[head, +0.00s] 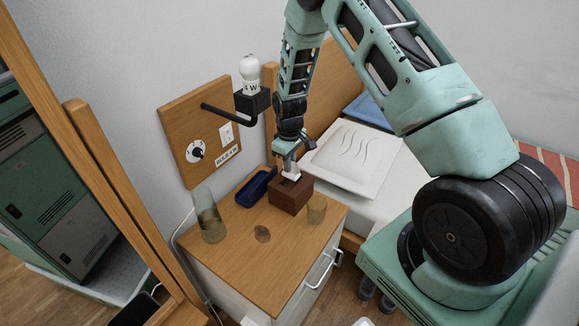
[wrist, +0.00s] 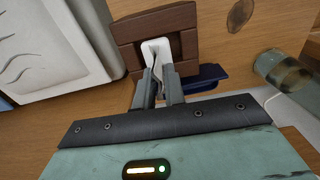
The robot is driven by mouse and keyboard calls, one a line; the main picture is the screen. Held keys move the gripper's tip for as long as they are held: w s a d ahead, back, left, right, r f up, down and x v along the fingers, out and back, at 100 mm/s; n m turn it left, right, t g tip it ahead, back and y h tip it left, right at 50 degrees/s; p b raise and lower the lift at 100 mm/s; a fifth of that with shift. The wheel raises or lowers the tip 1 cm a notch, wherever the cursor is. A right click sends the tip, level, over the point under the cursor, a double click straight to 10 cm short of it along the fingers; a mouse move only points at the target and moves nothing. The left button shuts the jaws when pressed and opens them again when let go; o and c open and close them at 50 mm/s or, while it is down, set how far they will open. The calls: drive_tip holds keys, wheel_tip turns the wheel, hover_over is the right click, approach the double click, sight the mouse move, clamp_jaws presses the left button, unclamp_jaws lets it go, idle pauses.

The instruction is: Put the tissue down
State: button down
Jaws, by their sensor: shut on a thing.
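The tissue (wrist: 156,50) is white and is pinched between the fingertips of my gripper (wrist: 160,80). It shows against the top of a brown tissue box (wrist: 130,32), and in the head view the tissue (head: 291,172) appears just above that box (head: 291,194). I cannot tell whether its lower end is still inside the box's opening. My gripper (head: 287,160) points down over the box in the head view. The box stands on the wooden top of a bedside cabinet (head: 232,248).
A blue tray (head: 257,187) lies left of the box. A bed with a white pillow (head: 352,158) is behind right. The cabinet's front area is clear.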

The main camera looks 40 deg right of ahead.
drive_tip(key=shift+f, duration=0.85)
drive_tip(key=shift+f, duration=0.1)
drive_tip(key=c, duration=1.5)
unclamp_jaws()
wheel_tip(320, 180, up, 12)
drive_tip(key=shift+r, duration=0.1)
